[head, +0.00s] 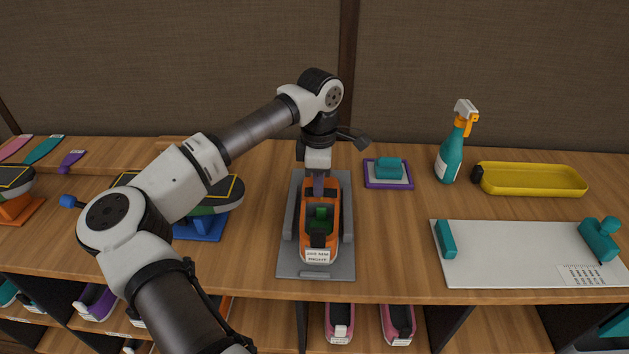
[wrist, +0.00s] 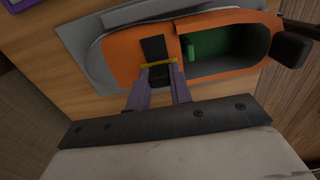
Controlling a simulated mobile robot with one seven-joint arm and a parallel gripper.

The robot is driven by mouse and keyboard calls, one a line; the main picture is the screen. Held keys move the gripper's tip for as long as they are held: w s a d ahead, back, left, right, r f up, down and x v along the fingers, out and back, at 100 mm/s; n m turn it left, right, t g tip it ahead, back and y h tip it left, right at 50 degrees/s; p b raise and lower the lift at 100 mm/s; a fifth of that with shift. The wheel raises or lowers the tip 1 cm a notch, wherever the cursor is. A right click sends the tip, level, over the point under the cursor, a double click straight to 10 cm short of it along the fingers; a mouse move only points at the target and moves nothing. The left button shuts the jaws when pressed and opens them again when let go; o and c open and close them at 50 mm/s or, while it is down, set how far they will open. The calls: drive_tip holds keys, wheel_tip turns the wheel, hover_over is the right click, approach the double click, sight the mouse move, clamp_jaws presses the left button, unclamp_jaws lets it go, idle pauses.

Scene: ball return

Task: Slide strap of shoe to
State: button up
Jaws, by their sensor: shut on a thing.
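An orange shoe (head: 309,242) with a green inside stands in a grey holder (head: 343,262) on the counter, with a white label at its near end. In the wrist view the orange shoe (wrist: 120,58) shows a black strap (wrist: 153,47) across it with a yellow edge. My gripper (wrist: 160,68) has its purple fingers on either side of the strap, shut on it. In the head view my gripper (head: 318,186) is at the far end of the shoe, pointing down. The strap's part between the fingers is partly hidden.
A purple-edged pad with a teal block (head: 389,168), a teal spray bottle (head: 453,145), a yellow tray (head: 535,181) and a white board (head: 510,253) stand to the right. A blue stand (head: 203,225) is left. Bare counter lies between holder and board.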

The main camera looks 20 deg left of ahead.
drive_tip(key=o, duration=0.9)
drive_tip(key=shift+r, duration=0.1)
wheel_tip(320, 180, up, 14)
drive_tip(key=b, duration=0.1)
drive_tip(key=shift+b, duration=0.35)
